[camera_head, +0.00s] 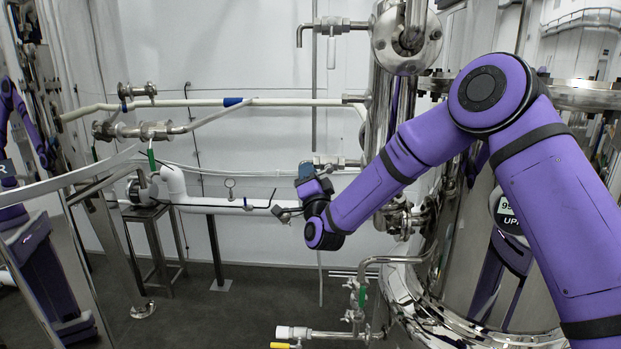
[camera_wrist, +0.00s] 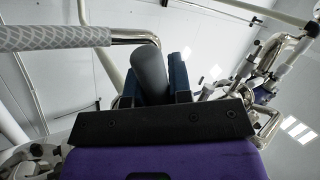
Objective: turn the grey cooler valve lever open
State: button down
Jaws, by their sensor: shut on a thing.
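My gripper (camera_head: 307,172) is at the end of my purple arm, at a steel pipe and valve fitting (camera_head: 335,162) beside the tall steel column. In the wrist view its blue fingers (camera_wrist: 155,78) are shut on the grey lever (camera_wrist: 150,70), a rounded grey handle standing between them. The lever is tilted slightly in the wrist view, and its lower end is hidden behind my gripper's dark front plate. In the head view my gripper covers the lever. A bent steel pipe (camera_wrist: 135,38) passes close by the lever in the wrist view.
A tall steel column (camera_head: 382,125) and a large tank (camera_head: 465,235) stand close by on the right. White piping (camera_head: 225,206) runs along the wall on the left. A green-handled valve (camera_head: 361,297) is lower down. Floor (camera_head: 250,310) shows clear at lower middle.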

jog(key=shift+r+m+t+h, duration=0.2)
jog(key=shift+m+t+h, duration=0.15)
jog(key=shift+m, duration=0.45)
jog(key=shift+r+h, duration=0.1)
jog(key=shift+h, duration=0.15)
jog(key=c, duration=1)
grip_release()
jog(key=shift+c, duration=0.2)
jog(key=v, duration=1)
jog(key=shift+s+f, duration=0.2)
jog(key=shift+s, duration=0.15)
